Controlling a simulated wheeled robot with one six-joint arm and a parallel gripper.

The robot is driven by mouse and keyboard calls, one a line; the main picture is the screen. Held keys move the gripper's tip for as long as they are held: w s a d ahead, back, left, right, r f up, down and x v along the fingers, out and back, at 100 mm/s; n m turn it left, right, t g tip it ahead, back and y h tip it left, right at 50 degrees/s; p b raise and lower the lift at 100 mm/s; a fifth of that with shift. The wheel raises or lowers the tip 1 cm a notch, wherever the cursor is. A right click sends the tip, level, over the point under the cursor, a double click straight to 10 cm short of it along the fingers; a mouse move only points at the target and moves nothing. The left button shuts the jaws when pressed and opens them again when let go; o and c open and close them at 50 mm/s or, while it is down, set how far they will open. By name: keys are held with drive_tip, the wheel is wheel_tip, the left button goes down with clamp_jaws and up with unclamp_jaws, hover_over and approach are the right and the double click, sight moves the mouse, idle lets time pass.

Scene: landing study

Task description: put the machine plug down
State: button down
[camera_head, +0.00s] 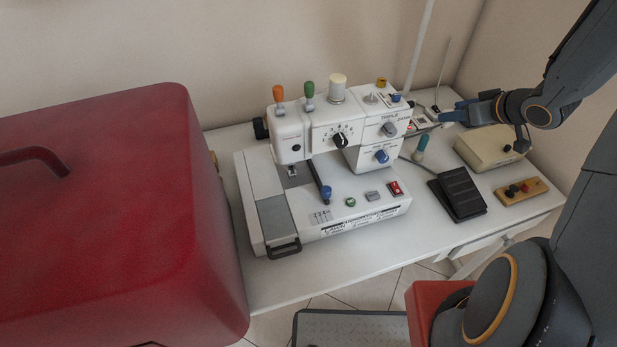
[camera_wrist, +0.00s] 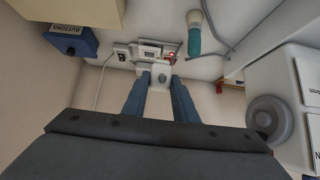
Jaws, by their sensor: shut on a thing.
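My gripper (camera_wrist: 160,82) has its two blue fingers closed on a small pale body with a grey oval patch, which I take to be the machine plug (camera_wrist: 160,72). In the wrist view it is between the fingertips, in front of the power strip (camera_wrist: 122,50). I cannot tell whether the plug touches the strip. In the head view my gripper (camera_head: 450,115) is over the back right of the table, right beside the strip, and the plug is too small to make out.
The sewing machine (camera_head: 260,190) stands mid-table, left of my gripper. A teal, white-tipped thing (camera_head: 420,148), a grey cable, a black pedal (camera_head: 458,194), a beige box (camera_head: 487,150) and a wooden button board (camera_head: 521,190) lie nearby. A large red case (camera_head: 110,220) fills the left.

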drive_tip(key=shift+a, duration=0.2)
drive_tip(key=shift+w+f, duration=0.1)
drive_tip(key=shift+f, duration=4.9)
drive_tip(key=shift+f, duration=0.1)
drive_tip(key=shift+f, duration=0.25)
drive_tip(key=c, duration=1.7)
unclamp_jaws()
